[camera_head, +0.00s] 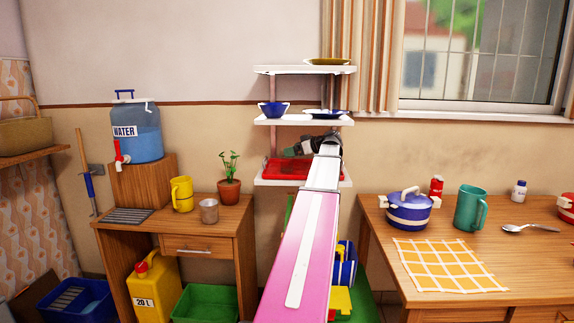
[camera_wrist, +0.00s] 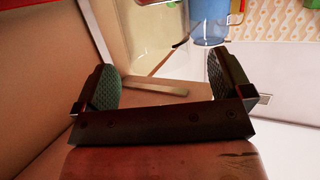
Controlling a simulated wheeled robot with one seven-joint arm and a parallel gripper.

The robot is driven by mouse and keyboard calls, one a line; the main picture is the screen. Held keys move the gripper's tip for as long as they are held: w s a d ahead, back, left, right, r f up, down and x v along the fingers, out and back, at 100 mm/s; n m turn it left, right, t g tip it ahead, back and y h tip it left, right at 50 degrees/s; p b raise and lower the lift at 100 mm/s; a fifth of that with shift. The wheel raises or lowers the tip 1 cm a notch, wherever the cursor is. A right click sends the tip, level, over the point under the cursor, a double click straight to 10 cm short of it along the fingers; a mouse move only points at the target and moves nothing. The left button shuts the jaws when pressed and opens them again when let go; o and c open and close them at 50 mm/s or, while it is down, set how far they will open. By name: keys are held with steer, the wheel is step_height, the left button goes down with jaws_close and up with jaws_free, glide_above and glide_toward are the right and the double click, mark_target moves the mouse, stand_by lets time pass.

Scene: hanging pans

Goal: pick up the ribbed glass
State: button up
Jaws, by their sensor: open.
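A small greyish tumbler (camera_head: 208,211), which looks like the ribbed glass, stands upright on the left wooden desk (camera_head: 232,213). Its ribs are too small to make out. My gripper (camera_head: 315,146) is well to the right of the glass and above it, in front of the white shelf rack. In the wrist view my gripper (camera_wrist: 166,82) has its two dark padded fingers wide apart, with nothing held between them. I cannot make out the glass in the wrist view.
A yellow mug (camera_head: 182,194) stands close behind the glass to its left, and a potted plant (camera_head: 229,186) behind to its right. A blue water jug (camera_head: 136,130) sits on a wooden block. The white rack (camera_head: 262,181) holds a red tray (camera_head: 288,171).

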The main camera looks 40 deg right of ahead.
steer(key=x, duration=0.3)
steer(key=shift+w+a, duration=0.1)
steer(key=shift+w, duration=0.2)
steer(key=c, duration=1.3)
steer(key=shift+s, duration=0.1)
steer(key=shift+c, duration=0.2)
